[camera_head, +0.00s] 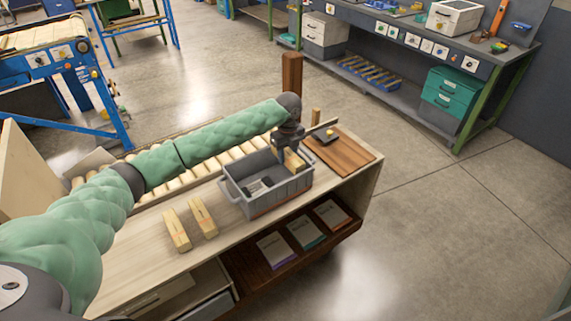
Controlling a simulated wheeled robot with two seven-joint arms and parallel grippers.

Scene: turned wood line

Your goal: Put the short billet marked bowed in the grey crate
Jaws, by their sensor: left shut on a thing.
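My left gripper (291,146) reaches in from the left over the grey crate (278,200) and points down. It is shut on a short pale wood billet (296,160), which is at the back right part of the crate; I cannot tell whether it touches the crate. No marking on this billet is readable from here. Two more short billets, a left one (177,231) and a right one (203,217), lie side by side on the bench left of the crate, each with a faint reddish mark too small to read. My right gripper is out of view.
The pale bench top (140,250) is clear at the left front. A brown board (346,154) with a dark item (325,137) lies right of the crate. A row of pale rollers (205,167) runs behind it. A reddish-brown post (292,75) stands behind the gripper.

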